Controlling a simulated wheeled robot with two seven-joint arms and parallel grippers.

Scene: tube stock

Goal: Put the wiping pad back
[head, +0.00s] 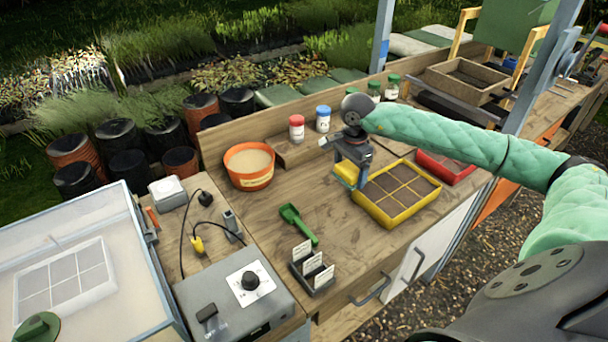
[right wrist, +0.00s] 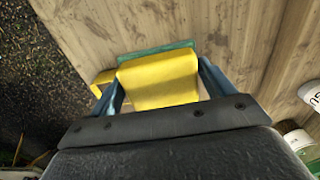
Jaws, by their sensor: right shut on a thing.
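The wiping pad (right wrist: 158,80) is yellow with a green layer at its far side in the right wrist view. My right gripper (right wrist: 160,92) is shut on it, one blue finger on each side. In the head view the pad (head: 347,173) shows below my right gripper (head: 350,162), just left of the yellow seed tray (head: 378,219). I cannot tell whether the pad touches the bench or the tray's edge. My left gripper is not in view.
An orange pot (head: 250,180), a green scoop (head: 298,222) and a label holder (head: 316,280) stand on the wooden bench (head: 350,245). A red tray (head: 446,166) sits behind the yellow one. Red-capped (head: 296,128) and blue-capped (head: 323,118) jars stand at the back.

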